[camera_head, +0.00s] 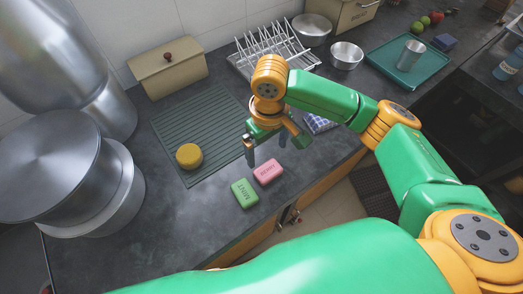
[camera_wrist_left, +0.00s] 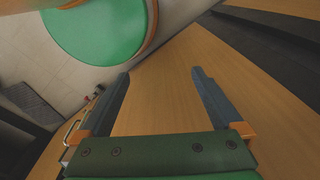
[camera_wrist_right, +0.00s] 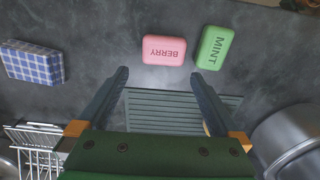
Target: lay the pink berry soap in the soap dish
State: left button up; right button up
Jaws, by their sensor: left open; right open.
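The pink berry soap (camera_head: 268,172) lies flat on the dark counter near its front edge, beside the green mint soap (camera_head: 244,193). In the right wrist view the pink soap (camera_wrist_right: 164,50) lies just past the fingertips, label upside down, with the mint soap (camera_wrist_right: 214,48) to its right. My right gripper (camera_head: 272,147) is open and empty, above the counter close behind the pink soap. My left gripper (camera_wrist_left: 160,73) is open and empty in its wrist view, facing a wooden surface.
A green ribbed mat (camera_head: 203,125) holds a round yellow thing (camera_head: 189,156). A wire rack (camera_head: 262,50), bread box (camera_head: 168,69), steel bowls (camera_head: 346,55) and teal tray (camera_head: 407,67) stand behind. Checked cloth (camera_wrist_right: 33,63) lies beside my right arm; large pots (camera_head: 50,165) stand left.

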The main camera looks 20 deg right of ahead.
aim_at(268, 170)
jog(key=f, duration=0.2)
jog(key=s+f, duration=0.1)
jog(key=f, duration=0.1)
jog(key=s+f, duration=0.1)
jog(key=f, duration=0.1)
jog(key=shift+f, duration=0.15)
jog(key=shift+w+f, duration=0.25)
jog(key=shift+w, duration=0.05)
jog(key=shift+r, duration=0.1)
jog(key=c, duration=1.1)
